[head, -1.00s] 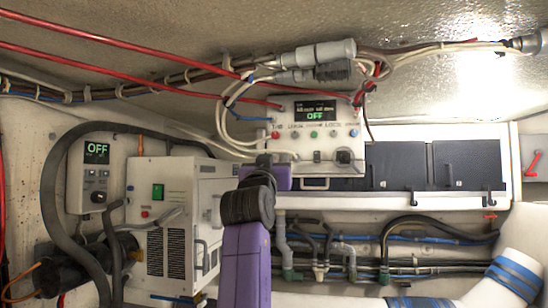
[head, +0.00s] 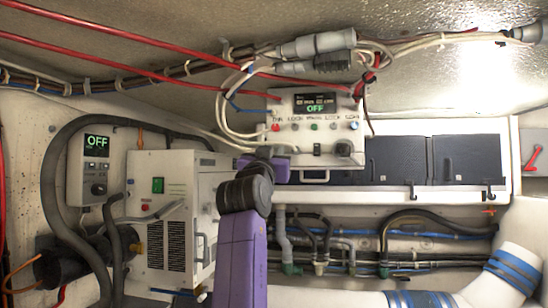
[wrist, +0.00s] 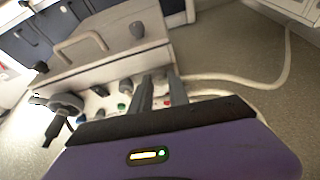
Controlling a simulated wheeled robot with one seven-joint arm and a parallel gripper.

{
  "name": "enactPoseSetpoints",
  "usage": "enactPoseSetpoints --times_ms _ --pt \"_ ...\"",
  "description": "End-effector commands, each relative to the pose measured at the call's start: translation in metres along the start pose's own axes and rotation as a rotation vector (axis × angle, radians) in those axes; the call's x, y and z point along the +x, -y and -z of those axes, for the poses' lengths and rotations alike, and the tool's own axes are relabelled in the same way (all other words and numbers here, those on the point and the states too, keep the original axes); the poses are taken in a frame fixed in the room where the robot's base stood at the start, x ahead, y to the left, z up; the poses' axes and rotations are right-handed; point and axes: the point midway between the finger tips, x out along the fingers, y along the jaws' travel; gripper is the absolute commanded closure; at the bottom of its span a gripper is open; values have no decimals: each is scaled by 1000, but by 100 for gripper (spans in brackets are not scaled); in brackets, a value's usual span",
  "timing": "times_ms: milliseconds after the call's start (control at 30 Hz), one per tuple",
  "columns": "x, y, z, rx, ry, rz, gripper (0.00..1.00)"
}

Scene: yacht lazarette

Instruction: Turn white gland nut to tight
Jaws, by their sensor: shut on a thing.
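My gripper (wrist: 160,80) is at the front of the white control box (wrist: 110,62), its two grey fingers close together near the red button (wrist: 167,103). It is shut on a small pale piece (wrist: 160,90), seemingly the white gland nut, of which only a sliver shows between the fingers. I cannot tell how tight it is. In the head view the purple arm reaches the lower left of the control box (head: 333,158); its wrist hides the fingertips and the nut there. The box's display reads OFF.
A white cable (wrist: 240,80) runs off beside the box in the wrist view. The box has a handle (wrist: 80,45) and a round dark knob (wrist: 65,103). Red cables (head: 150,68) cross above. A white vented unit (head: 172,215) stands left of my arm, pipes (head: 430,224) run below right.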

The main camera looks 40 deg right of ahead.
Motion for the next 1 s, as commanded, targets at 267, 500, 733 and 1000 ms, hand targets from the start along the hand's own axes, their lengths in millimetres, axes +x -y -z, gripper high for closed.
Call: enactPoseSetpoints --times_ms 267,500,733,1000 --pt "-2 2 -4 190 1 -78 100" --pt "0 3 0 396 1 -167 100" --pt "2 5 2 598 2 -251 100" --pt "2 6 4 831 2 -350 100"
